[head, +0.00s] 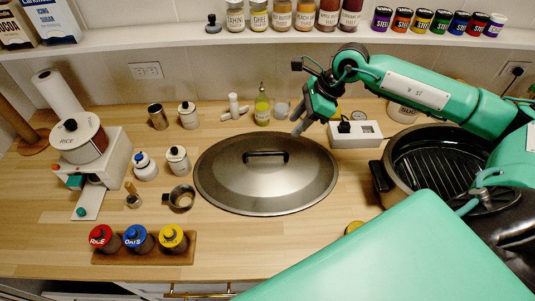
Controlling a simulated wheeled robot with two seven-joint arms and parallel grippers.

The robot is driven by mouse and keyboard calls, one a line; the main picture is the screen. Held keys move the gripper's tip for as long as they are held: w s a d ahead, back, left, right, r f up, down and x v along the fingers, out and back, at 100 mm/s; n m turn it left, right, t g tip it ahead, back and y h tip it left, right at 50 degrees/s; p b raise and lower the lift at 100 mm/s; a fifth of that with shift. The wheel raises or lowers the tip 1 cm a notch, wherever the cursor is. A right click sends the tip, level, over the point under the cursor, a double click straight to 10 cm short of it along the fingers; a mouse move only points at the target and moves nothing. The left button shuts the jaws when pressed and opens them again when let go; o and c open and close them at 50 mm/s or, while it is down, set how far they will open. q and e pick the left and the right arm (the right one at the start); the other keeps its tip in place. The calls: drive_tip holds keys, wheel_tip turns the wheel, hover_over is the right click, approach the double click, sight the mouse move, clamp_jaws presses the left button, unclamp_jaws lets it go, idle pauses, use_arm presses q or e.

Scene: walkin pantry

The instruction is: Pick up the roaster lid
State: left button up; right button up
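The roaster lid (235,181) is a large oval grey metal lid with a black handle (266,155) on top. It lies flat on the wooden counter in the middle of the head view. My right gripper (299,126) is above and behind the lid's right part, pointing down, apart from the handle and with nothing visible in it. Its fingers show nearly edge-on, so I cannot tell if they are apart. The dark roaster (383,185), with a ridged inside, stands uncovered at the right, partly hidden by my arm. My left gripper is out of view.
A white box (368,140) stands between lid and roaster. Left of the lid are a small metal cup (181,198), white jars (178,160) and a rice dispenser (80,140). A wooden rack (145,259) holds three jars in front. A shelf (200,36) runs above the counter.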

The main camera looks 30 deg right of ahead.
sight(270, 150)
drive_tip(key=p+x, duration=0.3)
drive_tip(key=x, duration=0.5)
drive_tip(key=shift+a, duration=0.1)
drive_tip(key=shift+w+f, duration=0.1)
drive_tip(key=shift+a+f+p, duration=0.1)
drive_tip(key=shift+a+p, duration=0.1)
drive_tip(key=shift+p, duration=0.15)
drive_tip(key=p+x, duration=0.2)
drive_tip(key=x, duration=0.2)
drive_tip(key=shift+w+p, duration=0.15)
drive_tip(key=shift+p, duration=0.25)
drive_tip(key=shift+w+a+f, duration=0.1)
drive_tip(key=shift+a+f, duration=0.1)
drive_tip(key=shift+f, duration=0.15)
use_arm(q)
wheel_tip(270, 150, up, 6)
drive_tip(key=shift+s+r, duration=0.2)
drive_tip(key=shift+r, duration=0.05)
use_arm(e)
clamp_jaws()
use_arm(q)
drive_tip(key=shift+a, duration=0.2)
